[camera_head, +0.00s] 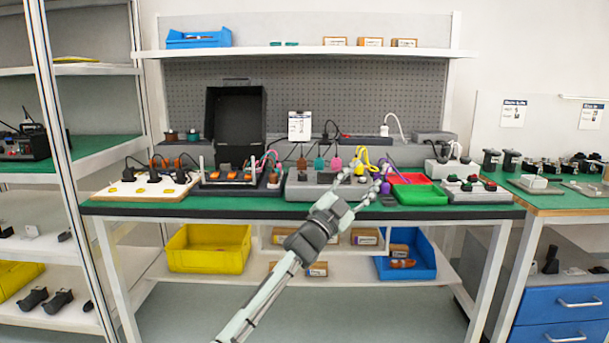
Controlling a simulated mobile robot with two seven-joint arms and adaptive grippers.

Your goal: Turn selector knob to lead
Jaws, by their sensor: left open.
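My left gripper (370,180) reaches up from the bottom of the head view to the front of the workbench (250,210). Its two fingers are apart with nothing seen between them. It is in front of a grey device box (305,188) in the middle of the bench, covering its right part. Several coloured plugs and cables, pink, teal, yellow and purple, stand at this box. I cannot make out the selector knob or its lead marking; it is too small or behind my gripper. My right gripper is not in view.
A red and green tray (422,192) lies right of the gripper, beside a grey box with red and green buttons (474,190). A black open case (235,125) and a white board with black plugs (147,187) stand left. A yellow bin (208,249) is below.

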